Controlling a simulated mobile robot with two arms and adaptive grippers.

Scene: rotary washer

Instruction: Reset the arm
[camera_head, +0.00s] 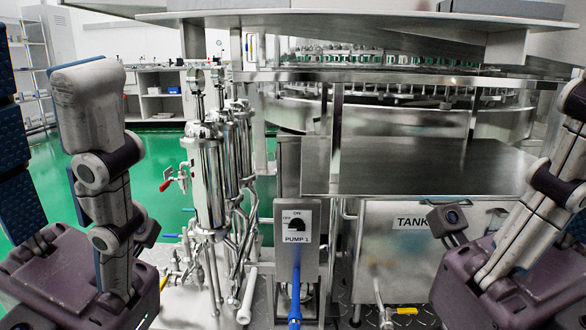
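My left gripper (42,110) fills the left edge of the view. Its purple body is low, and its grey-jointed fingers with blue ribbed pads point up. A gap with green floor behind it shows between the two fingers, so it is open and I see nothing held in it. My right gripper (572,105) is at the right edge. Its purple body and one grey finger show, and the rest is cut off by the frame. Whether it is open or shut is hidden. Both grippers are in front of the washer and appear apart from it.
The steel rotary washer (400,105) fills the middle and right. A PUMP 1 switch box (297,240) stands at centre, with the TANK front (395,250) right of it. Vertical pipes and a cylinder (208,175) stand left of centre. Open green floor (150,180) lies beyond.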

